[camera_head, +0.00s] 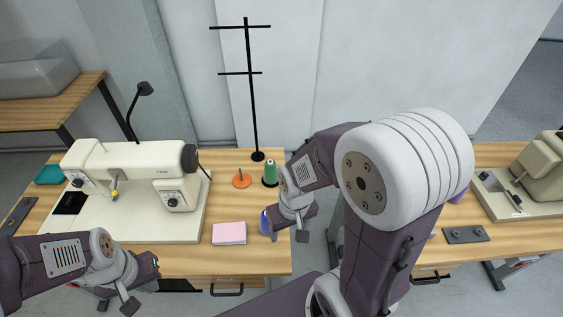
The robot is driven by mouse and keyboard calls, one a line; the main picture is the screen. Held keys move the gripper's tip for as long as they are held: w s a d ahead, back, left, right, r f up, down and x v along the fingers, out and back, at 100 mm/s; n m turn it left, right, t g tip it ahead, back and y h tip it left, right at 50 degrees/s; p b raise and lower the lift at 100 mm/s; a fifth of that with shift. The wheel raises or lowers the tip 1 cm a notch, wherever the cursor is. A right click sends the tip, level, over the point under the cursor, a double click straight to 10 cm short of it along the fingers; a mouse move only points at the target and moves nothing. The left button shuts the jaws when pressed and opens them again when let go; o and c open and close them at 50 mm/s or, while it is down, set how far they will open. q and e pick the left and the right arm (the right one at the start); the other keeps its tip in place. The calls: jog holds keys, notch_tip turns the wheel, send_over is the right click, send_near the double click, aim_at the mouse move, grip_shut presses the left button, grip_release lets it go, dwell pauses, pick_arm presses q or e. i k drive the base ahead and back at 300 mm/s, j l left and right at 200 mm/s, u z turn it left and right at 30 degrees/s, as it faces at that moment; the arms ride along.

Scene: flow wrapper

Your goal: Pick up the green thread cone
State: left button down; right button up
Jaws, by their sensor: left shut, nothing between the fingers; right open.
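The green thread cone (270,171) stands upright on a dark round base near the back right of the left table. My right gripper (289,234) is open and empty, in front of the cone and slightly to its right in the picture, apart from it. The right wrist comes close to the cone's right side in this view. My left gripper (128,303) is shut and empty at the lower left, near the table's front edge, far from the cone.
An orange spool holder with a peg (241,181) stands just left of the cone. A black thread stand (253,110) rises behind it. A pink pad (229,233), a partly hidden blue object (264,223) and a cream sewing machine (135,165) are also on the table (240,262).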

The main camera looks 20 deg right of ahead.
aim_at(270, 174)
jog(key=z, duration=0.75)
jog(key=i+l, duration=0.05)
